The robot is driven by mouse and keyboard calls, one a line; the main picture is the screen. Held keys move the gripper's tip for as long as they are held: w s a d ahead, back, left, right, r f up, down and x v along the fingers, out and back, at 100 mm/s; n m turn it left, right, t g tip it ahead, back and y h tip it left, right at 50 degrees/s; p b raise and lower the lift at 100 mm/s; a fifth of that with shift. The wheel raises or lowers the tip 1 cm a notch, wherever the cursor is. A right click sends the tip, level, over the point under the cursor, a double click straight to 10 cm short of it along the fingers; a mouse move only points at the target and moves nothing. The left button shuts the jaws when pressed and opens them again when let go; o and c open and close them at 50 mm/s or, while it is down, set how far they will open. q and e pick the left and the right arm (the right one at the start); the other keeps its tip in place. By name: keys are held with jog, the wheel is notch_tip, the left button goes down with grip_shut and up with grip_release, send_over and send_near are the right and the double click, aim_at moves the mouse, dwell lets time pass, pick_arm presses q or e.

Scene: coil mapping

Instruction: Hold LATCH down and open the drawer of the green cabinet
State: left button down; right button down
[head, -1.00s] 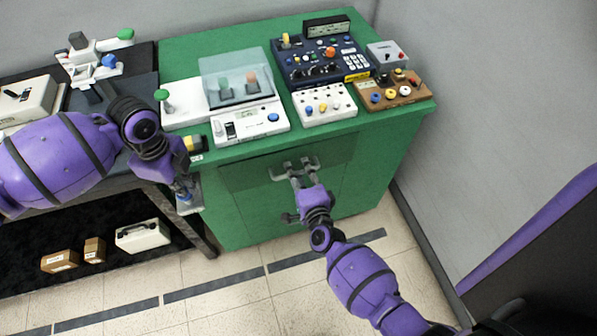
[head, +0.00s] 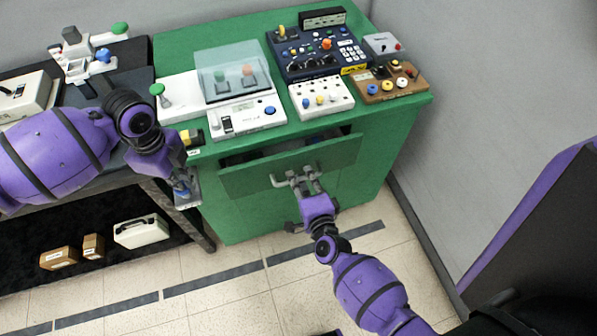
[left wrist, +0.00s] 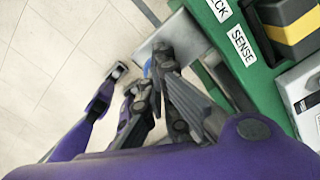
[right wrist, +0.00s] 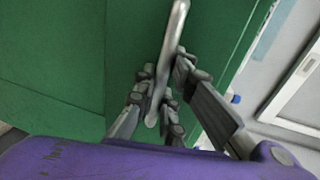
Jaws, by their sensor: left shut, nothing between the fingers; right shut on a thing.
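The green cabinet (head: 225,218) has its drawer (head: 240,182) pulled part way out, with a dark gap behind the front. My right gripper (head: 304,178) is shut on the grey drawer handle (head: 279,181). The handle also shows between its fingers in the right wrist view (right wrist: 176,32). My left gripper (head: 183,188) is shut and empty, pointing down at a grey plate with a blue part at the cabinet's left side. In the left wrist view its fingertips (left wrist: 160,62) cover much of the grey plate (left wrist: 150,45) and blue part (left wrist: 147,66). I cannot read a LATCH label; SENSE (left wrist: 242,46) is readable.
Devices crowd the cabinet top: a white scale (head: 247,120), a dark blue panel (head: 300,62), a white socket box (head: 322,98) and a brown terminal board (head: 390,88). A dark bench (head: 180,207) adjoins on the left. The floor before the drawer is clear.

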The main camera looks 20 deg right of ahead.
pick_arm(q)
jog(key=shift+f, duration=0.1)
pick_arm(e)
jog(key=c, duration=1.8)
grip_release()
jog(key=shift+w, duration=0.1)
pick_arm(q)
jog(key=shift+s, duration=0.1)
pick_arm(e)
jog(key=v, duration=1.2)
pick_arm(q)
notch_tip(320, 180, up, 8)
